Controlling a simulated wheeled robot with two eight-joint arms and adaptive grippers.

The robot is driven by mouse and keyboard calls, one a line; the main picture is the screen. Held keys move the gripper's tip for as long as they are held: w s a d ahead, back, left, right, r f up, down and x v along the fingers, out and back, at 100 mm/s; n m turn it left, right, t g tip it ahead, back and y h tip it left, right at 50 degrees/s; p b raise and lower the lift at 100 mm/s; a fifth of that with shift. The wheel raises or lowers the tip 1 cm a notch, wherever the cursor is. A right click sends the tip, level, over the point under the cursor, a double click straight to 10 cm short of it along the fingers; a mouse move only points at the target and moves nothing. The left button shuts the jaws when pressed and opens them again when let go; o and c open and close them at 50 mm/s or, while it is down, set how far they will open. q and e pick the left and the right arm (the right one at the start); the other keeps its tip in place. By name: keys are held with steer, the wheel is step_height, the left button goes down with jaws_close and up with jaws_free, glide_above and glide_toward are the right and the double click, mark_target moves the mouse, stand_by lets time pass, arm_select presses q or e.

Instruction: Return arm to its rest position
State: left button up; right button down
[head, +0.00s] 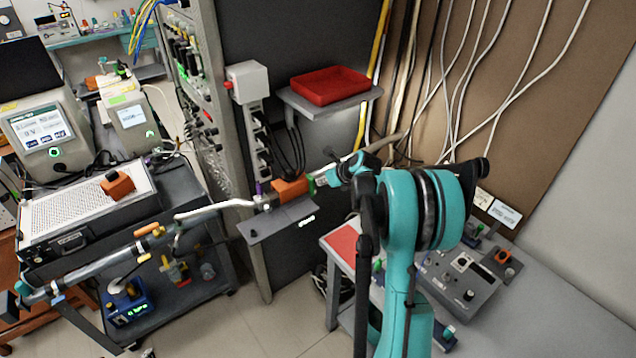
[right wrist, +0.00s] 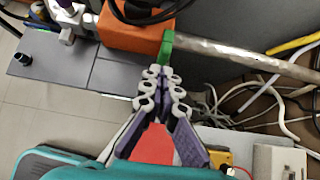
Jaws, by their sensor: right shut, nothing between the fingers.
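My right arm (head: 408,255) is teal and black and rises from the bottom of the head view, bent over at its top. My right gripper (head: 338,173) points left towards the metal pipe with the orange block (head: 290,189). In the right wrist view the right gripper (right wrist: 161,73) is shut and empty. Its fingertips appear just below the green collar (right wrist: 168,47) beside the orange block (right wrist: 136,36); whether they touch it I cannot tell. My left gripper is not in view.
A grey shelf with a red tray (head: 330,85) stands behind the pipe (head: 110,259). A grey control box (head: 459,287) sits on the right-hand table (head: 545,318). Cables hang along the brown wall. Instruments and a dark cart (head: 185,283) stand at left.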

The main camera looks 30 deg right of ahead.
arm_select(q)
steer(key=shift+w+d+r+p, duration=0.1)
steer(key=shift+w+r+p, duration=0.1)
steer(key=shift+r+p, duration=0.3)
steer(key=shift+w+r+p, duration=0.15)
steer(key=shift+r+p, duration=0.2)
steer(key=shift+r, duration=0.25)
arm_select(e)
step_height(320, 180, up, 8)
steer(key=s, duration=0.1)
steer(key=shift+s+d, duration=0.2)
steer(key=shift+s, duration=0.05)
steer(key=s+a+r+n+g+b, duration=0.1)
steer(key=s+a+n+b, duration=0.1)
steer(key=s+a+n, duration=0.55)
steer(key=s+a+r+n+b, duration=0.1)
steer(key=s+a+n, duration=0.4)
steer(key=a+n, duration=0.5)
arm_select(q)
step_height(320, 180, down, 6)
steer(key=b, duration=0.3)
arm_select(e)
steer(key=s+a+f+n, duration=0.4)
steer(key=s+n, duration=0.4)
steer(key=s+a+f+n, duration=0.4)
steer(key=s+a+n, duration=0.1)
steer(key=s+n, duration=0.3)
steer(key=shift+s+a+n+g+h, duration=0.2)
steer(key=shift+n+g+h, duration=0.2)
steer(key=shift+n, duration=0.35)
